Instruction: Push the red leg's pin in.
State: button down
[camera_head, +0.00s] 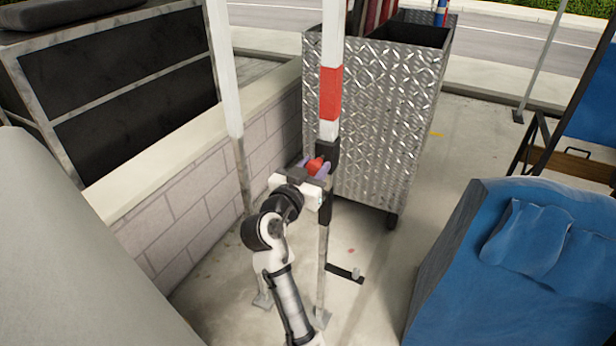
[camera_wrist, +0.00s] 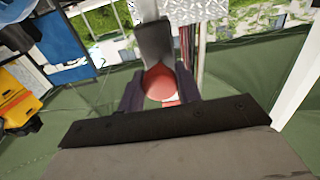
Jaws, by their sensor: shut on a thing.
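The red leg (camera_head: 330,92) is a white upright post with a red band, in the middle of the head view. A black collar (camera_head: 331,152) sits below the band, and a thin grey tube runs down from it to a foot plate. The pin shows as a round red knob (camera_head: 315,166) at the collar; it is also in the middle of the wrist view (camera_wrist: 160,82), in front of a dark bracket. My gripper (camera_head: 317,170) is shut on the knob, its two dark purple fingers on either side (camera_wrist: 160,90). The pin's shaft is hidden.
A second white leg (camera_head: 222,65) stands to the left, before a low block wall (camera_head: 200,190). A metal diamond-plate cart (camera_head: 385,120) stands close behind the red leg. A black crank-like bar (camera_head: 345,272) sticks out low. A blue padded object (camera_head: 500,260) is at right.

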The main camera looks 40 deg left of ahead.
jog(key=shift+w+a, duration=0.15)
jog(key=shift+w, duration=0.55)
jog(key=shift+w+r, duration=0.15)
jog(key=c, duration=1.2)
grip_release()
jog(key=shift+o, duration=1.2)
jog(key=shift+w+a, duration=0.1)
jog(key=b+v, duration=0.4)
jog(key=v, duration=1)
